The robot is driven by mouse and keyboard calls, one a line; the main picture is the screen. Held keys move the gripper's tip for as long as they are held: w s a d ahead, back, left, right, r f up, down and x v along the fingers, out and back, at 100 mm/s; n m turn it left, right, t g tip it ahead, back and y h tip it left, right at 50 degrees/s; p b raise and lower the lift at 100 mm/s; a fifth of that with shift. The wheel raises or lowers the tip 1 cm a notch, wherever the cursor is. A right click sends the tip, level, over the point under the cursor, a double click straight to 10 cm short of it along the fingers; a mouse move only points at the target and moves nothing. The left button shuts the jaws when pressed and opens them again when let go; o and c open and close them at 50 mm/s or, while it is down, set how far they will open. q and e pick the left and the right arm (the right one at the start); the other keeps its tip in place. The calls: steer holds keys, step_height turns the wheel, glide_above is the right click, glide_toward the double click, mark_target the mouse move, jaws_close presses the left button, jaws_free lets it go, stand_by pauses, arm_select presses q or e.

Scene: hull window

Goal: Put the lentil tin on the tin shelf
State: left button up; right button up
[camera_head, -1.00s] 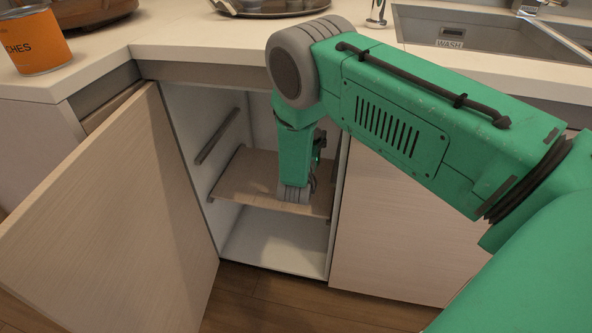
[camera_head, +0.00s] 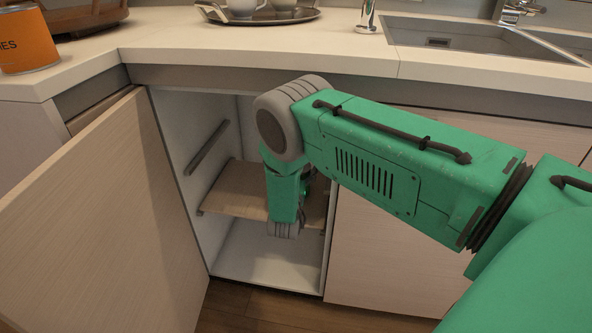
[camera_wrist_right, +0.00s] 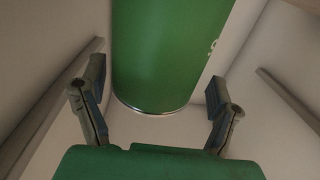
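In the right wrist view a green tin (camera_wrist_right: 170,50) shows in front of my right gripper (camera_wrist_right: 157,78), its top end out of frame and no readable label in sight. The two fingers are spread to either side of the tin, with a gap visible at the left finger; the gripper is open. In the head view my right arm reaches into the open cabinet, and its gripper and the tin are hidden behind the arm. A wooden shelf board (camera_head: 236,190) lies inside the cabinet, partly covered by my arm. My left gripper is out of view.
The cabinet door (camera_head: 95,215) stands open at the left. An orange tin (camera_head: 27,42) stands on the countertop (camera_head: 200,42) at the left, its lettering cut off. A tray with cups (camera_head: 258,17) and a sink (camera_head: 470,45) are behind. White cabinet walls hem in my arm.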

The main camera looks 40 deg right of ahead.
steer(key=shift+s+a, duration=0.15)
steer(key=shift+s, duration=0.15)
steer(key=p+v, duration=0.4)
steer(key=v, duration=0.7)
steer(key=shift+a+p, duration=0.1)
steer(key=shift+p, duration=0.2)
steer(key=s+a+f+n+g+y, duration=0.2)
steer(key=s+f+n+y, duration=0.15)
steer(key=s+y, duration=0.2)
steer(key=s+a+f+n+g+y, duration=0.3)
steer(key=s+f+y, duration=0.1)
steer(key=s, duration=0.2)
steer(key=s+a+r+n+g+y, duration=0.1)
steer(key=s+a+g, duration=0.1)
steer(key=s, duration=0.8)
steer(key=s+a+r+n+g+y, duration=0.1)
steer(key=s+g, duration=0.4)
steer(key=s, duration=0.5)
steer(key=shift+s+a+n+y, duration=0.35)
steer(key=shift+a+n+y, duration=0.4)
steer(key=shift+a, duration=0.05)
